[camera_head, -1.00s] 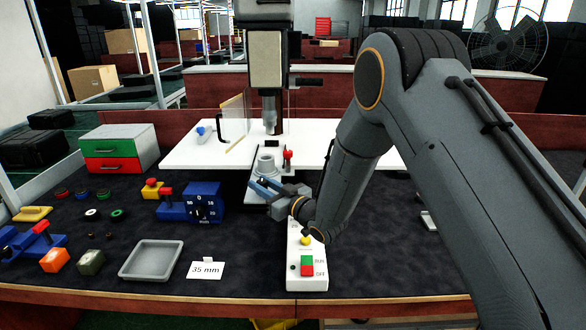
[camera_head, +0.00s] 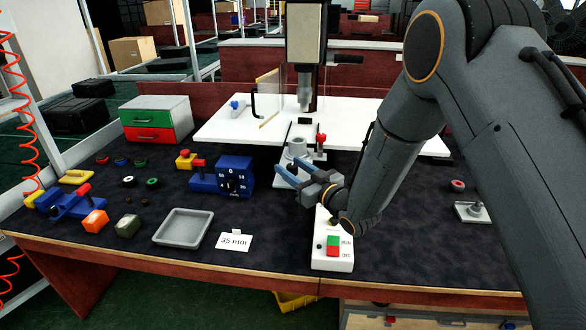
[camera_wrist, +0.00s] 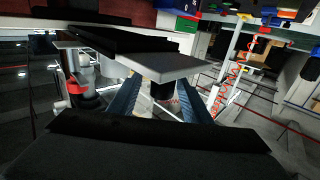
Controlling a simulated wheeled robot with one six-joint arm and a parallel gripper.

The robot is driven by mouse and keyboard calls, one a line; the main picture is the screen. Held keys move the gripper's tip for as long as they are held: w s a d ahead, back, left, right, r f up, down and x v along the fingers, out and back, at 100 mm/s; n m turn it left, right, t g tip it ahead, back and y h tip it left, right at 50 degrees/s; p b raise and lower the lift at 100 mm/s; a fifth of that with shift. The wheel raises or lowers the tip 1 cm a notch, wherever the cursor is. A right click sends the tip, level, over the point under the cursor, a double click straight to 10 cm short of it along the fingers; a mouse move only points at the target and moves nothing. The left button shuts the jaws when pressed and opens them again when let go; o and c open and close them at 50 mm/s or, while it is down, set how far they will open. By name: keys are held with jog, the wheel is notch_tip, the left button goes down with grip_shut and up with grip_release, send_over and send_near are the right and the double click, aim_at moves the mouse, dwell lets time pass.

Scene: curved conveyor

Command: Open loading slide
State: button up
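The loading slide (camera_head: 299,162) appears to be the light grey plate with a round holder (camera_head: 297,147) in front of the press on the white board. A red-knobbed lever (camera_head: 321,140) stands beside the holder, at its right. My gripper (camera_head: 278,171) has two blue fingers spread apart with nothing held. In the head view it overlaps the front end of the plate; contact cannot be told. In the wrist view the open fingers (camera_wrist: 157,88) point toward a grey plate edge (camera_wrist: 160,66), and a red knob (camera_wrist: 73,86) shows at the left.
The white switch box (camera_head: 333,251) stands just below my gripper. A blue dial block (camera_head: 236,175), grey tray (camera_head: 184,227) and "35 mm" card (camera_head: 234,241) are to the left. The press column (camera_head: 305,85) rises behind.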

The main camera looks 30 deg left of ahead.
jog(key=shift+d, duration=0.1)
jog(key=b+v, duration=0.2)
jog(key=v, duration=0.5)
jog(key=shift+s+d+b, duration=0.1)
jog(key=shift+d+b, duration=0.15)
jog(key=shift+b, duration=0.1)
